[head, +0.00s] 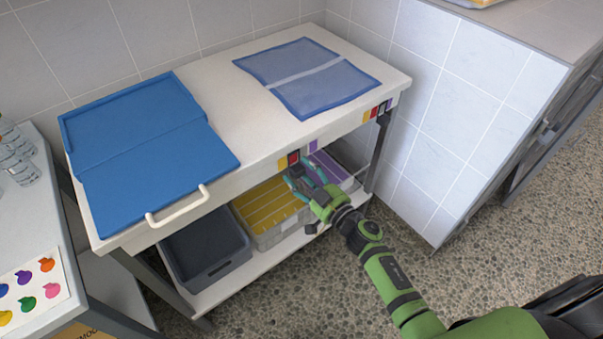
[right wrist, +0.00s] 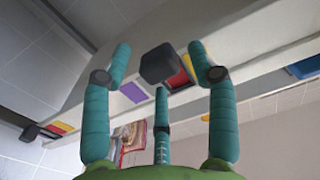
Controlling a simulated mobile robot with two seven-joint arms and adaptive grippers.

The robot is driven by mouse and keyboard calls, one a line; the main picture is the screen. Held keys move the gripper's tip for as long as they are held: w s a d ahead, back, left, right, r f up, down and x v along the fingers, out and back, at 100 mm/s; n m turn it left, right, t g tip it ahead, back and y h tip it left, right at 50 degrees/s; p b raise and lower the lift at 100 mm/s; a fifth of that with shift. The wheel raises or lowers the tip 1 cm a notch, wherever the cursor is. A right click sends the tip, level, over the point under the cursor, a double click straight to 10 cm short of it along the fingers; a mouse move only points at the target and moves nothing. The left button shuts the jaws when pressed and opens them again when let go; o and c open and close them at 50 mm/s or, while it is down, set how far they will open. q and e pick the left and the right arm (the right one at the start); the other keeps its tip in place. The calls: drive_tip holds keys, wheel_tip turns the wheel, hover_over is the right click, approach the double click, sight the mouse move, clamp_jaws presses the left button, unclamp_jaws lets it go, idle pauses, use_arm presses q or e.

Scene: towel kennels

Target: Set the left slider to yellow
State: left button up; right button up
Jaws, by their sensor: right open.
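The left slider's colour strip (head: 282,162) is on the front edge of the white table, with yellow, red and purple patches. In the right wrist view its dark knob (right wrist: 163,65) stands out between the purple patch and the red and yellow ones; I cannot tell exactly which patch it covers. My right gripper (head: 303,178) is open and empty just below and in front of this strip. In the right wrist view its teal fingers (right wrist: 160,105) are spread, with the knob beyond and between them, apparently not touched. My left gripper is not in view.
A second slider (head: 377,111) is at the table's right corner. A white handle (head: 178,207) juts from the front. A grey bin (head: 205,250) and a yellow-striped crate (head: 268,212) stand below.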

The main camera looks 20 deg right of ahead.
drive_tip(key=shift+w+a, duration=0.1)
drive_tip(key=shift+w, duration=0.2)
clamp_jaws()
drive_tip(key=a, duration=0.1)
drive_tip(key=s+a+p, duration=0.1)
drive_tip(key=a, duration=0.1)
drive_tip(key=shift+a+r, duration=0.15)
drive_tip(key=shift+a, duration=0.1)
